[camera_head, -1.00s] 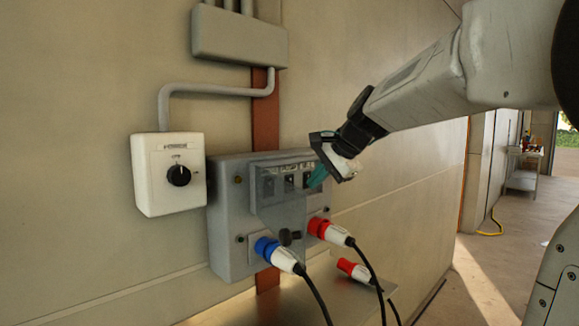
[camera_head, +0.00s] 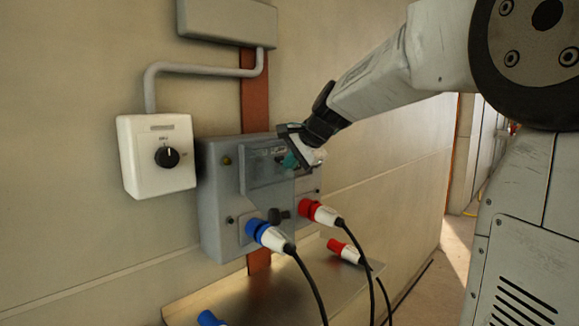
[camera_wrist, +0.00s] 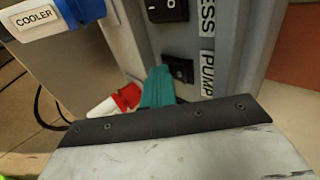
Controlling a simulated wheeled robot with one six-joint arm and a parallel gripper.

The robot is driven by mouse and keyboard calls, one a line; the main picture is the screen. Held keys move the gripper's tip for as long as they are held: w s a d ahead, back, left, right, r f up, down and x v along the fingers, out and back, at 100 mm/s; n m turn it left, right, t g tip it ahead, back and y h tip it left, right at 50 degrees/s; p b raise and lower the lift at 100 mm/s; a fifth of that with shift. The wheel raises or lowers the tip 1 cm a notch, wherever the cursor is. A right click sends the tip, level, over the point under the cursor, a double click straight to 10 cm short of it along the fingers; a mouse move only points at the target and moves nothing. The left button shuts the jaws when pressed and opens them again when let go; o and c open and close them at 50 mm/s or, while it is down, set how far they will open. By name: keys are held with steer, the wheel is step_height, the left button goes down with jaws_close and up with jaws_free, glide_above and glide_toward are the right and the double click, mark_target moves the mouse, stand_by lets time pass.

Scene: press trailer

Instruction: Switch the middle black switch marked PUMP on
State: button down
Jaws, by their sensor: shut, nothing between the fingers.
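The black PUMP switch (camera_wrist: 181,70) sits beside its white PUMP label (camera_wrist: 207,72) in the wrist view. Its on or off position is not clear. My gripper (camera_wrist: 158,88) has teal fingertips, shut and empty, just beside that switch; I cannot tell whether they touch it. Another black switch (camera_wrist: 167,8) is at the top edge, beside a label ending in "ESS". In the head view, my gripper (camera_head: 291,160) is at the upper right of the grey switch box (camera_head: 222,215). The PUMP switch cannot be made out there.
A smoky clear cover (camera_head: 262,172) is on the box front. A blue plug (camera_head: 264,232) and a red plug (camera_head: 318,212) with black cables sit below. A white dial box (camera_head: 140,160) is at left. A metal shelf (camera_head: 250,300) lies beneath.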

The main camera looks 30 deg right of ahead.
steer(key=shift+r, duration=0.85)
steer(key=s+f+v, duration=0.1)
steer(key=s+v, duration=0.1)
steer(key=v, duration=1.1)
steer(key=shift+d+f, duration=0.3)
steer(key=shift+f, duration=0.1)
